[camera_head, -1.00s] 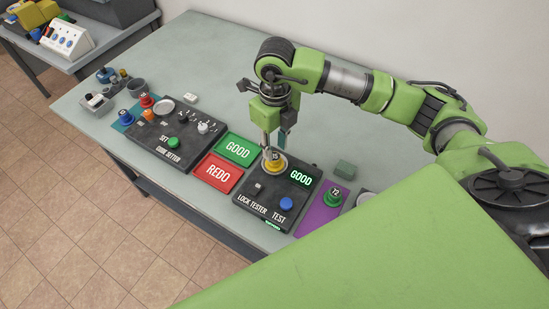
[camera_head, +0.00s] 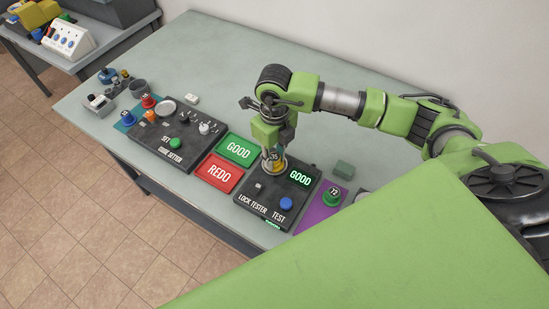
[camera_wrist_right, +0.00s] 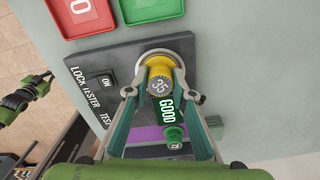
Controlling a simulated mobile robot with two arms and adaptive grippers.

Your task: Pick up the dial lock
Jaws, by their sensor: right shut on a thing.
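The dial lock (camera_head: 279,166) is yellow with a dark numbered top. It sits upright in the round silver seat of the lock tester (camera_head: 262,208). The lock also shows in the right wrist view (camera_wrist_right: 160,70), its face reading about 35. My right gripper (camera_head: 273,158) is down over the lock, its fingers shut on the lock's two sides; they also show in the right wrist view (camera_wrist_right: 163,92). The tester screen (camera_head: 300,175) reads GOOD in green. A green and black part of my left arm shows at the left of the right wrist view; its jaws are unclear.
A green GOOD tray (camera_head: 238,150) and a red REDO tray (camera_head: 218,173) lie left of the tester. The code setter (camera_head: 170,143) is farther left. A green lock marked 72 (camera_head: 331,196) stands on a purple mat right of the tester.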

